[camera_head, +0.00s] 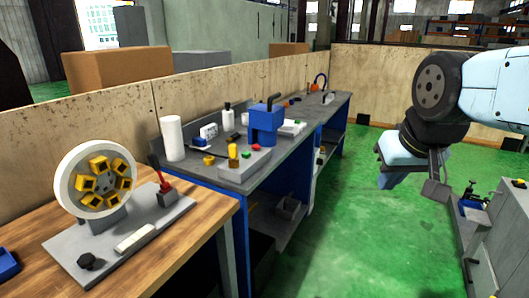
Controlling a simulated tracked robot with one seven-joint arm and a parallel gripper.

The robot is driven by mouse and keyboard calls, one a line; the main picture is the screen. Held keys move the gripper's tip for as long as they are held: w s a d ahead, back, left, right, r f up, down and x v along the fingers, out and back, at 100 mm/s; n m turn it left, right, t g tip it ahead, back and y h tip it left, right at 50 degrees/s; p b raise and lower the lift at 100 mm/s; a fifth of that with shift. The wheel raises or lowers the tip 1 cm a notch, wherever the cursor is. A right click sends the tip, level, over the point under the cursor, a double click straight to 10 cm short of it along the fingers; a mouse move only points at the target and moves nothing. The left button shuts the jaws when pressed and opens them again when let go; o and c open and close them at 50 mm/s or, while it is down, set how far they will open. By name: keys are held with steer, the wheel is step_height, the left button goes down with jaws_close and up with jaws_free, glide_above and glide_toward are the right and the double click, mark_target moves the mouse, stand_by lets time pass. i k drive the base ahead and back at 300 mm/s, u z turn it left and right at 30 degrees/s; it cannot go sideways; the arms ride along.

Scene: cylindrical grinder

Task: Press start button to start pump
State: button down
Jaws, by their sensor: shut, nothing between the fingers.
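A blue machine, possibly the pump (265,123), stands on the grey bench with a dark handle or pipe on top. In front of it is a grey box (243,167) with a small green button (246,155) and a small red one (256,147) on top. A yellow cylinder (233,153) stands beside the green button. No label is readable, so I cannot tell which is the start button. My gripper (437,190) hangs at the right above the green floor, shut and empty, far from the box and touching nothing. Its fingertips are small and hard to make out.
A wooden table (185,255) at front left carries a white wheel with yellow blocks (96,182) and a red-handled lever (164,187). A white roll (172,138) and bottle (228,117) stand on the bench. Grey machinery (505,240) is at lower right. The green floor (345,235) between is clear.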

mark_target(246, 154)
steer(key=z, duration=0.15)
steer(key=i, duration=1)
steer(key=u, duration=0.1)
